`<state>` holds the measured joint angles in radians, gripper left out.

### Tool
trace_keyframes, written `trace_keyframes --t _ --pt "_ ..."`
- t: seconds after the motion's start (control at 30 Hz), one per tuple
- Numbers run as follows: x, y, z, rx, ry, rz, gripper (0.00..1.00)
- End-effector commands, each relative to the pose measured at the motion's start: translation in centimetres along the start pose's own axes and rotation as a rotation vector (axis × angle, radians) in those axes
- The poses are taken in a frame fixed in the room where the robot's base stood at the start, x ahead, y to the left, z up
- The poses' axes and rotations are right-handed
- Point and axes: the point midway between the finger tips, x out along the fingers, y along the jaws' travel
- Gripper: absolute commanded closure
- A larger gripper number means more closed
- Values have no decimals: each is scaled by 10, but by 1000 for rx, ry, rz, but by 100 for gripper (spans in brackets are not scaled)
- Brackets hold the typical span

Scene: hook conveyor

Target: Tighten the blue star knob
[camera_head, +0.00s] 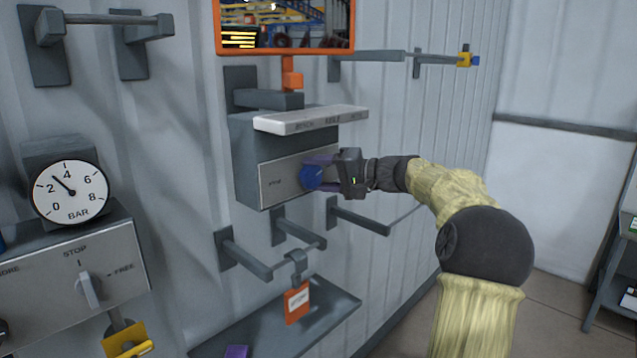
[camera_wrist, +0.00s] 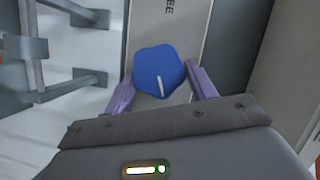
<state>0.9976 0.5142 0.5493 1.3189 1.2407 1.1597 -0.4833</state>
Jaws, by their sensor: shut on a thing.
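The blue star knob (camera_head: 312,177) sits on the light front plate of a grey wall box (camera_head: 262,138). In the wrist view the knob (camera_wrist: 159,72) is a blue lobed disc with a white mark pointing toward the bottom of the picture, slightly right. My gripper (camera_head: 325,176) reaches the knob from the right. Its purple fingers (camera_wrist: 160,86) stand on either side of the knob and are shut on it. The exact finger contact is partly hidden in the head view.
A pressure gauge (camera_head: 71,192) and a panel with a STOP/FREE switch (camera_head: 89,290) are at the left. Wall hooks (camera_head: 243,255) and an orange tag (camera_head: 297,303) hang below the box. A grey shelf (camera_head: 325,317) lies lower. An orange-framed mirror (camera_head: 285,50) is above.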

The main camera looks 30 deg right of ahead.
Motion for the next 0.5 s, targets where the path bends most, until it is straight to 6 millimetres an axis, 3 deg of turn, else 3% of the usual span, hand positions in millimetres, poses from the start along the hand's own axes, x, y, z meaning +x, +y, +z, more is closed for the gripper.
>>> trace_keyframes --t 0.5 --pt "0 11 2 451 4 -187 67"
